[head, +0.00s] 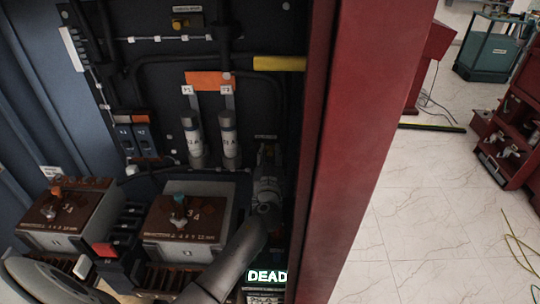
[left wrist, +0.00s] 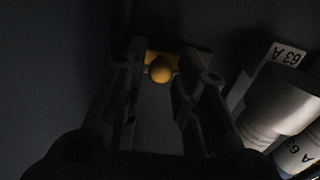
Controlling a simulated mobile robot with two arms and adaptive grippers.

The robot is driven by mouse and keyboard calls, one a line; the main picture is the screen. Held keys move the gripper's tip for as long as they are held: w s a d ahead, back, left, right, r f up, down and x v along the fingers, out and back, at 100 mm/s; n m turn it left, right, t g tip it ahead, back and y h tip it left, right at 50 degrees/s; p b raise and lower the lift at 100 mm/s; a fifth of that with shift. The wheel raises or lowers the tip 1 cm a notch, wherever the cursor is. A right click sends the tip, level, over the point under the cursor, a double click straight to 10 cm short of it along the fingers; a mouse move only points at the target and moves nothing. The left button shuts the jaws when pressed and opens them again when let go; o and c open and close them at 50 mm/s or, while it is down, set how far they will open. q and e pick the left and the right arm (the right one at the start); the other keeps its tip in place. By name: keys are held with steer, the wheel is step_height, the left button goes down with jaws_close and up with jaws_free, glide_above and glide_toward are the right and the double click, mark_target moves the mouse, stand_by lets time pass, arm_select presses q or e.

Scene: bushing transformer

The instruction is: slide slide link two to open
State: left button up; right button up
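A yellow round knob (left wrist: 161,69) on a yellow plate (left wrist: 155,54) sits between the two fingers of my left gripper (left wrist: 158,65) in the left wrist view. The fingers are close together, one on each side of the knob, and look shut on it. In the head view my left gripper (head: 267,158) reaches to the back panel, right of two fuses, below a small label (head: 265,137). It hides the knob there. I cannot read a link number. Another yellow plate with a knob (head: 186,20) is at the top of the panel. My right gripper is not in view.
A red cabinet post (head: 365,140) is close on the right. Brown-topped blocks (head: 185,217) and a DEAD sign (head: 267,276) lie below.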

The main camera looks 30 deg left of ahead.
mark_target(259, 146)
arm_select(q)
jaws_close()
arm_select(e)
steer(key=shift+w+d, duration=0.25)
arm_select(q)
steer(key=a, duration=0.1)
steer(key=s+a+b, duration=0.1)
steer(key=a, duration=0.1)
steer(key=shift+s, duration=0.15)
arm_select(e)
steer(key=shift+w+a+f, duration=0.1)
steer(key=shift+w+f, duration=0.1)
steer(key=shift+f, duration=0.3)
arm_select(q)
steer(key=shift+o, duration=0.4)
jaws_free()
steer(key=o, duration=0.4)
steer(key=shift+s+a, duration=0.1)
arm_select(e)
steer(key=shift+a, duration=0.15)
